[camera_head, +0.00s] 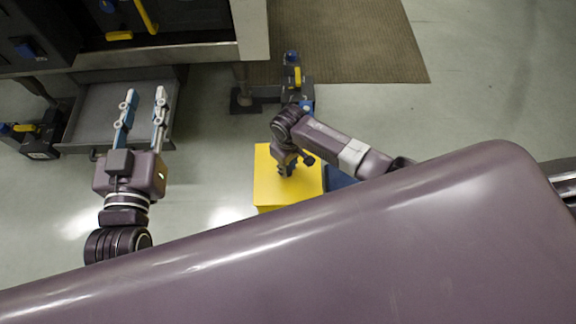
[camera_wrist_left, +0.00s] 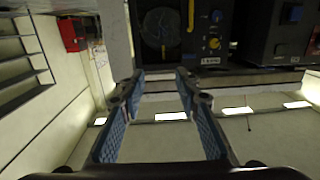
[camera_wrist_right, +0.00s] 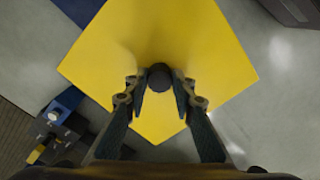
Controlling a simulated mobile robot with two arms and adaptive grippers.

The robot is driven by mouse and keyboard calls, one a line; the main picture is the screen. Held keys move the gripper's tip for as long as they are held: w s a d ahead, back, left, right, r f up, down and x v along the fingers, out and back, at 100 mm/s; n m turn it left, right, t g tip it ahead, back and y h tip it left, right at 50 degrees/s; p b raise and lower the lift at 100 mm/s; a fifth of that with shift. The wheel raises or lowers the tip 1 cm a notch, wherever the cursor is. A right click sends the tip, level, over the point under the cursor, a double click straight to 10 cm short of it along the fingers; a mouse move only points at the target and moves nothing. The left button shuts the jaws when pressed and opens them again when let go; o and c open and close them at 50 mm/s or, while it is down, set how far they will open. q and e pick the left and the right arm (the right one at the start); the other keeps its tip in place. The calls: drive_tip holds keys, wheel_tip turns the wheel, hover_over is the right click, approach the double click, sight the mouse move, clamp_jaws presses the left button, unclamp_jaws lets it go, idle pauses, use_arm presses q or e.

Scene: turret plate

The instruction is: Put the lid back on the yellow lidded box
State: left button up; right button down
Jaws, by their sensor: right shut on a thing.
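The yellow lid (camera_wrist_right: 160,35) shows as a flat yellow square in the right wrist view, with a dark round knob (camera_wrist_right: 160,75) at its middle. My right gripper (camera_wrist_right: 160,88) has its fingertips on either side of the knob and is shut on it. In the head view the right gripper (camera_head: 286,170) points down over the yellow top (camera_head: 301,190). The yellow box's body is mostly hidden beneath; I cannot tell whether the lid rests on it or hangs just above. My left gripper (camera_head: 145,96) is open and empty, off to the left; its spread fingers also show in the left wrist view (camera_wrist_left: 161,85).
A blue object (camera_head: 338,179) stands beside the yellow box, partly behind my right arm. Dark equipment with a blue part (camera_head: 298,88) lies just beyond the box. A grey open drawer or tray (camera_head: 90,115) is near my left gripper. A brown mat (camera_head: 345,40) lies behind; floor at right is clear.

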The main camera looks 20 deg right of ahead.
use_arm(q)
drive_tip(key=shift+a+f+g, duration=0.15)
drive_tip(key=shift+f+g, duration=0.15)
drive_tip(key=shift+f, duration=0.15)
idle(0.4)
use_arm(e)
drive_tip(key=c, duration=1.5)
unclamp_jaws()
drive_tip(key=shift+c, duration=0.2)
drive_tip(key=shift+o, duration=0.2)
drive_tip(key=o, duration=0.4)
use_arm(q)
drive_tip(key=shift+f, duration=0.15)
